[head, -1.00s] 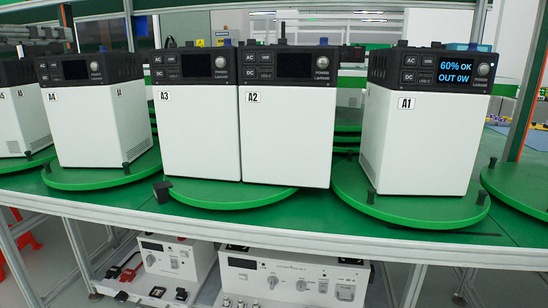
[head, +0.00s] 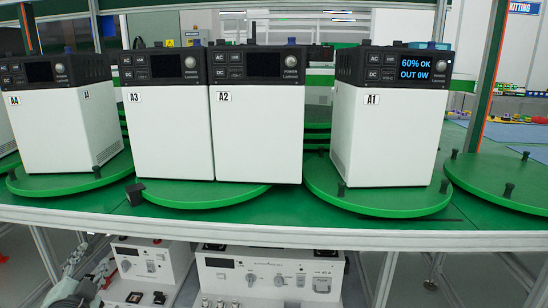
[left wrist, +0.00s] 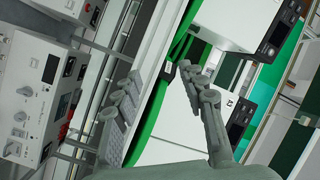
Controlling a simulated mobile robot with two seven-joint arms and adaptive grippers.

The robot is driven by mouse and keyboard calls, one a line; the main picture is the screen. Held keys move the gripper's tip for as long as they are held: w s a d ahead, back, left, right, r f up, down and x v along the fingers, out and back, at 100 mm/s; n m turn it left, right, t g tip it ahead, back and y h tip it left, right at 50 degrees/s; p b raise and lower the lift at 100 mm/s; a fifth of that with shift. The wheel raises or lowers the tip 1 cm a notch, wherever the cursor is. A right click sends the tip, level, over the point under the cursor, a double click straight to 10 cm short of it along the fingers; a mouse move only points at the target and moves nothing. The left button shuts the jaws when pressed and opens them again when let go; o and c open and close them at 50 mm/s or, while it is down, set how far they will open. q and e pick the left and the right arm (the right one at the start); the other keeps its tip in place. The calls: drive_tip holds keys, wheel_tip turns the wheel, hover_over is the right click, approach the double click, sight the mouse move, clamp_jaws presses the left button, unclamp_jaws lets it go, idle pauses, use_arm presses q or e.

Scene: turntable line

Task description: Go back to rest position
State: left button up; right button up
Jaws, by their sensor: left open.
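My left gripper (head: 88,270) shows at the lower left of the head view, below the front edge of the green table. In the left wrist view its two fingers stand apart with nothing between them, so the gripper (left wrist: 160,85) is open and empty. My right gripper is not in view.
White power units A4 (head: 65,130), A3 (head: 170,135), A2 (head: 258,140) and A1 (head: 382,137) stand on green turntables (head: 375,203). A1's screen reads "60% OK OUT 0W". White test boxes (head: 270,275) sit below the table (head: 300,222), near my left gripper. A bare turntable (head: 500,178) is at right.

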use_arm(q)
drive_tip(key=s+d+f+n+g, duration=0.1)
drive_tip(key=s+d+f+g, duration=0.2)
drive_tip(key=f, duration=0.5)
drive_tip(key=s+d+f+n+g+h, duration=0.1)
drive_tip(key=s+f+n+g, duration=0.1)
drive_tip(key=s+f, duration=0.45)
drive_tip(key=s+d+f+n+g, duration=0.1)
drive_tip(key=s+f+g, duration=0.25)
drive_tip(key=f, duration=0.45)
drive_tip(key=s+d+f+g+h, duration=0.1)
drive_tip(key=s+d+f+g, duration=0.1)
drive_tip(key=s+d+f, duration=0.3)
drive_tip(key=s+d+f+n+g+h, duration=0.1)
drive_tip(key=s+d+f+g+h, duration=0.1)
drive_tip(key=s+f, duration=0.4)
drive_tip(key=s+d+g, duration=0.1)
drive_tip(key=s+d, duration=0.1)
drive_tip(key=s, duration=0.2)
drive_tip(key=shift+d+n, duration=0.3)
drive_tip(key=shift+d, duration=0.05)
drive_tip(key=shift+w, duration=0.1)
